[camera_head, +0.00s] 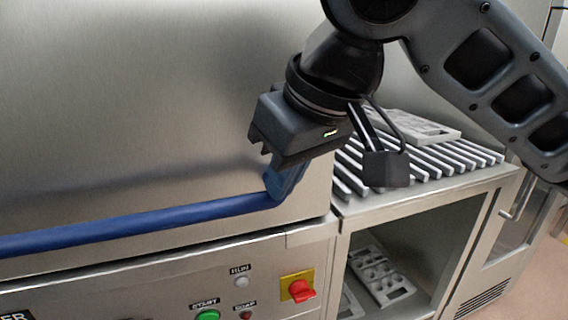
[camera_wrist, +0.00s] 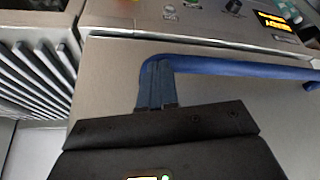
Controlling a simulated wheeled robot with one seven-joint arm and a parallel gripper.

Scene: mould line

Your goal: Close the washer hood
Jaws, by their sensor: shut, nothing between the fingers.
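The washer hood (camera_head: 130,100) is a large brushed-steel panel filling the left of the head view. Its lower edge lies close above the control front, with a thin dark line between them; I cannot tell whether it is fully seated. A blue bar handle (camera_head: 140,222) runs along its lower part. My gripper (camera_head: 282,190) is shut and empty, its fingers pointing down at the handle's right end. In the wrist view my fingertips (camera_wrist: 157,68) overlap the bend of the handle (camera_wrist: 235,68), against the steel hood (camera_wrist: 110,85). Whether they touch it is unclear.
The control front has a green button (camera_head: 207,316) and a red rotary switch (camera_head: 299,290) on yellow. At right, a slatted rack (camera_head: 430,163) bears a grey mould plate (camera_head: 415,125). More grey plates (camera_head: 383,275) lie on the shelf below.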

